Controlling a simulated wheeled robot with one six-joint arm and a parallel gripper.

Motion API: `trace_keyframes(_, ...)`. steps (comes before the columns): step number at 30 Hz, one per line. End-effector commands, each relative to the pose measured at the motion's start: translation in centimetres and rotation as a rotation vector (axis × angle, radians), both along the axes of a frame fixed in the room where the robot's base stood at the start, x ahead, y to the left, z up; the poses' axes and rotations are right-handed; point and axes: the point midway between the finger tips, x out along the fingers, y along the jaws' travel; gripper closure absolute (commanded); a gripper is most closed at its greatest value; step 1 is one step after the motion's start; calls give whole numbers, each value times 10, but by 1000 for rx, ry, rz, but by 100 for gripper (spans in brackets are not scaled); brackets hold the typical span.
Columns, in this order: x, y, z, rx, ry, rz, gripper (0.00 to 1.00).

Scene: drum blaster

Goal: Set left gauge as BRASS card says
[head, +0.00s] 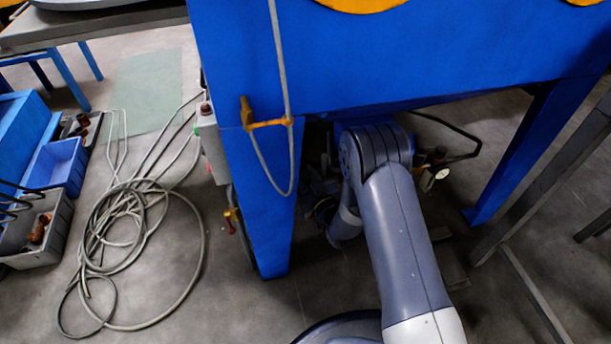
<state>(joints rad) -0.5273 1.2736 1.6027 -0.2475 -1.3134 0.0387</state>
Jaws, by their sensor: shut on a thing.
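No BRASS card can be made out. My arm reaches in under the machine and bends down behind its big elbow joint. My gripper cannot be made out; it is hidden in the dark clutter beyond my arm, so what it holds does not show.
The blue machine body (400,50) overhangs the work space, with a blue leg (250,200) at left and another (515,150) at right. A grey cable hangs by an orange handle (268,123). Coiled hoses (135,225) and crates (60,165) lie at left.

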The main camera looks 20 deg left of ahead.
Motion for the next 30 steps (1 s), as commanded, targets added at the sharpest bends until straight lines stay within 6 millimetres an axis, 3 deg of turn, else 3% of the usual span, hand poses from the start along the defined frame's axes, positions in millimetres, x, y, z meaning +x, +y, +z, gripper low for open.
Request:
trace_keyframes(15, 1, 0, 0, 1, -1, 246, 90)
trace_keyframes(27, 0, 0, -1, -2, -1, 267, 90)
trace_keyframes(28, 0, 0, -1, -1, 0, 267, 66)
trace_keyframes(30, 0, 0, -1, -1, 0, 267, 60)
